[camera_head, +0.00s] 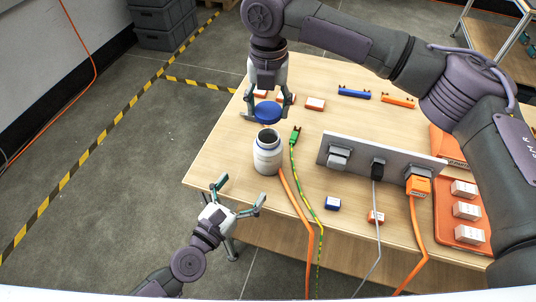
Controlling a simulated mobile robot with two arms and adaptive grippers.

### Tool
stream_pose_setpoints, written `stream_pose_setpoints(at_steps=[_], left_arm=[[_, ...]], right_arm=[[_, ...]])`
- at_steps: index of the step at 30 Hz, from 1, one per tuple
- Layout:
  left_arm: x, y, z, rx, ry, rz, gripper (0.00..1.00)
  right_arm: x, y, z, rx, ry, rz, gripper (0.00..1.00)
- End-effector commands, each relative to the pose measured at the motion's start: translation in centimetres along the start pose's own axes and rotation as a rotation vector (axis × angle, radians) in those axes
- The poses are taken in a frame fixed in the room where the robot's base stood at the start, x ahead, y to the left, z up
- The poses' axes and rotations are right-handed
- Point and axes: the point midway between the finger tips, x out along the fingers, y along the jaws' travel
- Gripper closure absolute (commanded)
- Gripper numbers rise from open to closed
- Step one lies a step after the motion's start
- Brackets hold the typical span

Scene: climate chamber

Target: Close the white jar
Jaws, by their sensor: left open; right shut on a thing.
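The white jar (267,155) stands upright and open on the wooden table, near its left edge. Its dark mouth faces up. My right gripper (267,108) is shut on a blue lid (267,113) and holds it just above and behind the jar's mouth, apart from it. My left gripper (237,198) is open and empty, below and left of the jar, off the table's left front edge.
A green connector (295,135) with a striped cable lies right of the jar. A grey socket panel (380,160) with plugs stands further right. Orange trays (461,217) hold small boxes. Small boxes and blue and orange pieces lie at the back.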

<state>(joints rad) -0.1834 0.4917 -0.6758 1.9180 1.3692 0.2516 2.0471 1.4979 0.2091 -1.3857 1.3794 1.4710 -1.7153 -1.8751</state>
Motion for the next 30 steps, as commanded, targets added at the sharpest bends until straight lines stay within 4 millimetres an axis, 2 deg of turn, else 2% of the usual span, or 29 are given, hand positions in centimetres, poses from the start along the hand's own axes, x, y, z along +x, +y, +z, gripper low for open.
stream_pose_setpoints(at_steps=[5,8,21,27,30], left_arm=[[0.3,0.0,0.0,0.002,-0.001,0.0,0.0],[1.1,0.1,0.0,0.003,-0.002,0.003,0.0],[9.1,0.0,0.1,0.001,-0.003,0.001,0.0],[11.3,0.0,0.0,0.003,-0.001,0.0,0.0],[11.8,0.0,0.0,0.004,0.0,-0.001,0.0]], right_arm=[[0.0,0.0,0.0,0.001,0.0,0.0,0.48],[0.0,0.0,0.0,0.001,0.0,0.0,0.48],[0.0,0.0,0.0,0.001,0.0,0.0,0.48],[0.0,0.0,0.0,0.001,0.0,0.0,0.48],[0.0,0.0,0.0,0.001,0.0,0.0,0.48]])
